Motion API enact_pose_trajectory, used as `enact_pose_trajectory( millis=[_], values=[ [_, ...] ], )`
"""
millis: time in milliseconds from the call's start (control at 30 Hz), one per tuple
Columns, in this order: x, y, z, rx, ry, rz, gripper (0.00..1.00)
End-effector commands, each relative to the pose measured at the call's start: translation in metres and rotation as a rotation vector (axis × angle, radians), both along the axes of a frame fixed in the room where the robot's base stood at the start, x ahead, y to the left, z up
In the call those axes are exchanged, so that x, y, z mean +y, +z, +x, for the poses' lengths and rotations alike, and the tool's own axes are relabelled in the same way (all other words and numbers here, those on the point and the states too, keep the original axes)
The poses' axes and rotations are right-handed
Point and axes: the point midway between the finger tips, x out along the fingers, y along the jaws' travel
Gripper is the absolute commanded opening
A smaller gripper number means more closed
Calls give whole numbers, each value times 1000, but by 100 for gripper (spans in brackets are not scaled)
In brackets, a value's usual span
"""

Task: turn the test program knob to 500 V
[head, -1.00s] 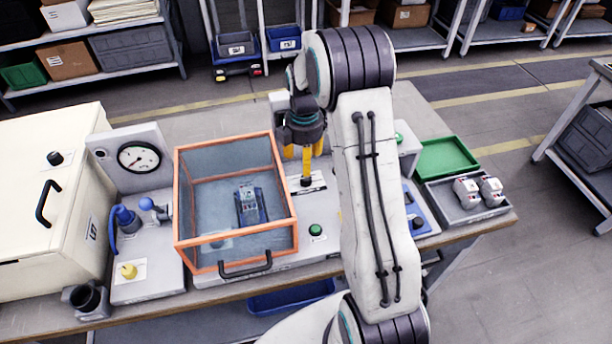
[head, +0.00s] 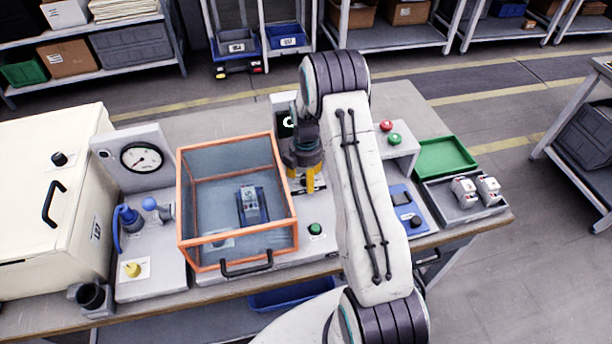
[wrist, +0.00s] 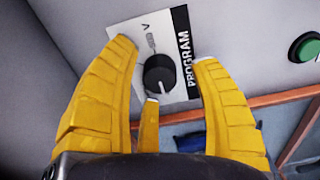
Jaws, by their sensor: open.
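The program knob (wrist: 160,73) is black with a white pointer line, on a white plate (wrist: 128,35) marked PROGRAM. The wrist view shows a V and small print beside the knob; the numbers are too blurred to read. The pointer line runs roughly up and down in that picture. My gripper (wrist: 172,80) is open, with yellow fingers around the knob and gaps between them and it. In the head view my gripper (head: 306,186) hangs over the panel behind the green button, its fingers covering most of the knob.
An orange-framed clear guard box (head: 288,190) with a dark handle stands just left of my gripper. A green button (head: 315,229) sits in front; it also appears in the wrist view (wrist: 304,47). A button box (head: 402,155), blue device (head: 408,212) and green tray (head: 445,157) are to the right.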

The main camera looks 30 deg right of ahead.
Motion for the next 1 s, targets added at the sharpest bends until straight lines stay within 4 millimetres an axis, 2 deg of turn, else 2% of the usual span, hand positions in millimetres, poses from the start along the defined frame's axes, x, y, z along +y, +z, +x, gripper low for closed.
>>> enact_pose_trajectory(
  millis=[400,1000],
  values=[
    [0,-4,0,-1,0,0,59],
    [0,-4,0,-1,0,0,5]
  ],
)
